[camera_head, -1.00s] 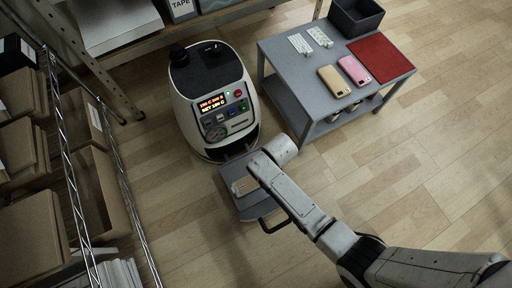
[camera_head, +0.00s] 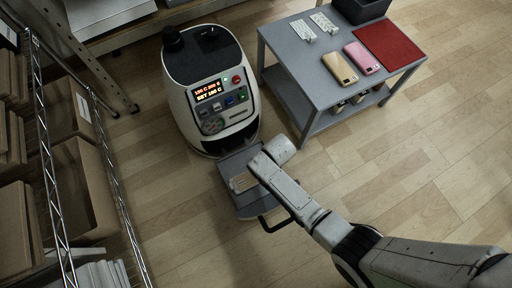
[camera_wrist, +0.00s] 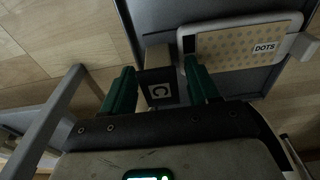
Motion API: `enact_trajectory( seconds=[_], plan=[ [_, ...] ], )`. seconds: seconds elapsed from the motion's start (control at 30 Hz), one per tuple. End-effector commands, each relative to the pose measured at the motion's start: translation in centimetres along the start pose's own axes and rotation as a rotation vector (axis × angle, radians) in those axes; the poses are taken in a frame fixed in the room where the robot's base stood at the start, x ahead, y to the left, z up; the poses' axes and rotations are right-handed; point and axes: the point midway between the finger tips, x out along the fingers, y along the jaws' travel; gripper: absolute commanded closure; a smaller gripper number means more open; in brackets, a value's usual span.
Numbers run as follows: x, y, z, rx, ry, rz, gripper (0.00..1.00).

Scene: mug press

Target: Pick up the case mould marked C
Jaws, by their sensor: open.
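A tan dotted plate (camera_wrist: 225,45) labelled DOTS lies beside this end, seemingly on the mould. In the head view, the tan piece (camera_head: 242,183) lies on the grey tray in front of the press, partly hidden by my arm. My gripper (camera_wrist: 159,65) has two green fingers, open, one on either side of the C-marked end. I see a gap at the left finger; contact at the right finger cannot be told.
The white press (camera_head: 210,90) with a lit display stands behind the tray (camera_head: 262,208), which has a black handle. A grey table (camera_head: 305,80) at the right bears a gold phone case, a pink one and a red mat. A wire shelf with boxes (camera_head: 85,190) stands left. Floor is clear in front.

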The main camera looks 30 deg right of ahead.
Motion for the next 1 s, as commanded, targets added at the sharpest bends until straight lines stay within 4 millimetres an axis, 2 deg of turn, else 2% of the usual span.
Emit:
enact_trajectory(
  seconds=[0.17, 0.77, 1.0],
  plan=[
    [-0.13, 0.00, -0.03, 0.000, 0.001, 0.000, 0.41],
    [-0.12, -0.01, 0.00, 0.000, 0.000, 0.000, 0.99],
    [-0.16, -0.01, -0.06, 0.000, 0.001, 0.000, 1.00]
  ],
)
